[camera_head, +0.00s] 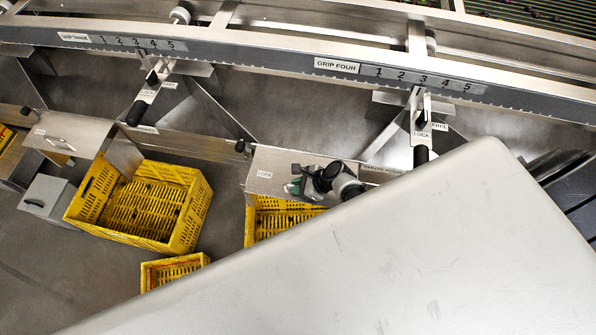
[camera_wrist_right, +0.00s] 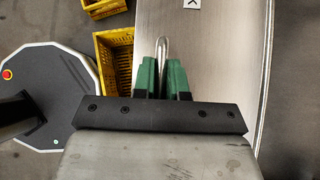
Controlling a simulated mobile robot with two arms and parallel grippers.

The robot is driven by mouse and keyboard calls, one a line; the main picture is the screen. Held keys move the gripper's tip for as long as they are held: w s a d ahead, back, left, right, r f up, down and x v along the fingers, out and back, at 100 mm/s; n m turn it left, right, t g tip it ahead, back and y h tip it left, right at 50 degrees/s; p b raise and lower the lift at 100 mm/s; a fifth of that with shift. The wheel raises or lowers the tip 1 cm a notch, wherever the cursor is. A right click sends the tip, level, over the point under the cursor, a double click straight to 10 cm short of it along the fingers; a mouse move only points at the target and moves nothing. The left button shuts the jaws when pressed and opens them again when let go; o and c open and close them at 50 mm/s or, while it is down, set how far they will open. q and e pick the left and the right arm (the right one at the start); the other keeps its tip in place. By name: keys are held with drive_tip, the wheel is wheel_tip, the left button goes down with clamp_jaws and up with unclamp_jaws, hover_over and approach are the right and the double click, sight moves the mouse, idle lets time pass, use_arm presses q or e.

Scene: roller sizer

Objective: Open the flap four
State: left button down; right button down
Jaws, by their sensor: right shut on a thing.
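Flap four (camera_head: 268,163) is a metal panel with a LOCK label, below the rail section marked GRIP FOUR. Its metal surface also fills the middle of the right wrist view (camera_wrist_right: 212,65). My right gripper (camera_head: 297,186) is at the flap's front, partly hidden by its own dark wrist. In the right wrist view its green fingers (camera_wrist_right: 162,72) are shut on a thin metal loop handle (camera_wrist_right: 162,47) at the flap's left edge. The flap's right part is hidden in the head view. My left gripper is not in view.
A yellow crate (camera_head: 250,228) is below the flap, and a smaller yellow one (camera_head: 146,275) lies to its left. A larger yellow crate (camera_head: 192,222) stands further left, under the neighbouring flap (camera_head: 80,134). A dark-handled lever (camera_head: 420,135) stands right of flap four.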

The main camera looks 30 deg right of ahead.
drive_tip(key=shift+w+r, duration=0.1)
drive_tip(key=shift+r, duration=0.1)
drive_tip(key=c, duration=1.4)
unclamp_jaws()
drive_tip(key=shift+c, duration=0.2)
drive_tip(key=p+v, duration=0.2)
drive_tip(key=v, duration=0.9)
drive_tip(key=shift+f, duration=0.1)
